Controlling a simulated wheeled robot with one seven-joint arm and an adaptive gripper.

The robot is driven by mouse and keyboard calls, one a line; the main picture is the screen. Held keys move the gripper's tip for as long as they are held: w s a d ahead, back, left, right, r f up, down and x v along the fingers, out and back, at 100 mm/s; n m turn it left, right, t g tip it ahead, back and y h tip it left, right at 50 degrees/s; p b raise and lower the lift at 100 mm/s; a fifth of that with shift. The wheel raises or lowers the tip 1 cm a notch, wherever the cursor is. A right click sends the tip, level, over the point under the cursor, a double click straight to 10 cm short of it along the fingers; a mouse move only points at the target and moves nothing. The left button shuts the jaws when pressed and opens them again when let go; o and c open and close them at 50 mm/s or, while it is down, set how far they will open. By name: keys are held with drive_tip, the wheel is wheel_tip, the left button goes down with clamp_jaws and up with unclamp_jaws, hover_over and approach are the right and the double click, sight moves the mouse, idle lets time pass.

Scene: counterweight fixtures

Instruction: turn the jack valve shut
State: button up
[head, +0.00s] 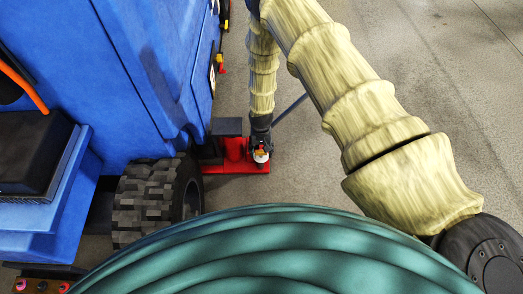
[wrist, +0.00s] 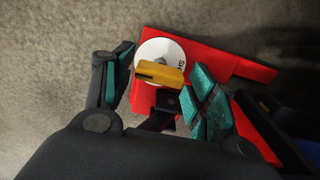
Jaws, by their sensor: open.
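The jack is red, with its base (head: 235,168) on the floor beside the blue machine; its red plate (wrist: 220,62) also shows in the wrist view. The jack valve has a yellow bar handle (wrist: 160,72) over a white disc (wrist: 154,50) with dark lettering, partly covered. In the head view the valve (head: 261,155) is a small white and yellow spot. My gripper (wrist: 163,68) is open, with one teal-padded finger on each side of the yellow handle. Gaps seem to show at both sides; contact is not clear. In the head view my gripper (head: 260,142) is just above the valve.
The blue machine (head: 150,80) stands close on the left, with a black tyre (head: 158,198) near the jack. A thin grey bar (head: 290,108) slants up from the jack behind my arm. The concrete floor (head: 440,70) is clear at the right.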

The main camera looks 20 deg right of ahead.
sight(261, 151)
wheel_tip(261, 151, up, 12)
drive_tip(key=shift+f, duration=0.15)
idle(0.4)
idle(0.4)
drive_tip(key=s+d+f+n, duration=0.1)
drive_tip(key=s+d+n, duration=0.1)
drive_tip(key=s, duration=1.6)
drive_tip(key=s+d+f+n, duration=0.1)
drive_tip(key=s+d+f, duration=0.1)
drive_tip(key=s, duration=1.7)
wheel_tip(261, 151, up, 31)
drive_tip(key=p, duration=3)
drive_tip(key=shift+w+a+f, duration=0.2)
drive_tip(key=shift+a, duration=0.05)
